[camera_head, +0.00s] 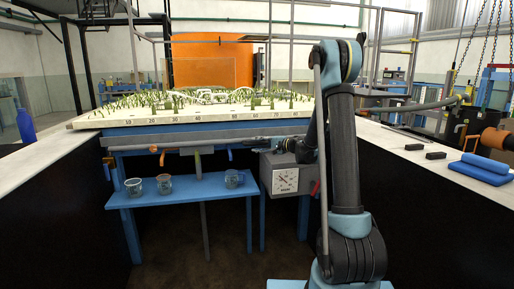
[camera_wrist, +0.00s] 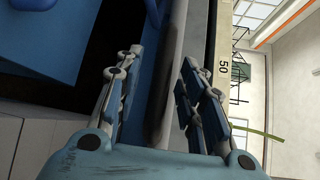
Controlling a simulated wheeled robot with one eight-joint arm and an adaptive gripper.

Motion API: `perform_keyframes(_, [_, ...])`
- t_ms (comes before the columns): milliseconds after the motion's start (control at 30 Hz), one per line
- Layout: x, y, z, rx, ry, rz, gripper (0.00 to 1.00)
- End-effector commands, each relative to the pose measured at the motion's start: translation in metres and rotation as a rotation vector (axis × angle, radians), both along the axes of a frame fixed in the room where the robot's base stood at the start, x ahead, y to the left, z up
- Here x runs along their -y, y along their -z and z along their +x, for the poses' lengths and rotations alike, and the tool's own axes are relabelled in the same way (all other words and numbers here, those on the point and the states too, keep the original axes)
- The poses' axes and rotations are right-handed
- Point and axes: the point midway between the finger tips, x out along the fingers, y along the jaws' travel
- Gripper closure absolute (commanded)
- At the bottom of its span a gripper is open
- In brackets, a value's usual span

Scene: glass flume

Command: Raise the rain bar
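I cannot tell for sure which part is the rain bar. A thin grey horizontal pipe (camera_head: 215,41) on upright posts spans above the planted model bed (camera_head: 100,117). My gripper (camera_head: 247,143) is at the bed's front edge, right of middle, pointing left. In the wrist view my gripper (camera_wrist: 160,64) is open, its two fingers well apart. A grey rail (camera_wrist: 172,75) along the bed front runs behind the gap between them. Nothing is held there. A scale strip (camera_wrist: 222,66) marked 50 lies beyond the right finger.
Below the bed front are orange (camera_head: 160,153), green (camera_head: 198,165) and blue (camera_head: 230,151) handles. A blue shelf (camera_head: 210,192) holds glass beakers. A grey dial box (camera_head: 285,180) hangs beneath my gripper. White-topped counters (camera_head: 40,152) flank both sides.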

Motion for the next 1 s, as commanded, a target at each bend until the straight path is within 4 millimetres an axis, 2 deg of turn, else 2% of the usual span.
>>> perform_keyframes(200, [-0.01, 0.002, 0.005, 0.0, -0.001, 0.0, 0.64])
perform_keyframes(467, [-0.01, 0.002, 0.005, 0.0, 0.0, 0.0, 0.64])
perform_keyframes(600, [-0.01, 0.002, 0.005, 0.0, 0.0, 0.0, 0.95])
perform_keyframes(633, [-0.01, 0.002, 0.005, 0.0, 0.0, 0.0, 1.0])
perform_keyframes(867, [-0.011, 0.001, 0.005, 0.0, -0.002, -0.001, 1.0])
perform_keyframes(1000, [-0.021, -0.006, 0.002, 0.0, -0.012, 0.0, 1.0])
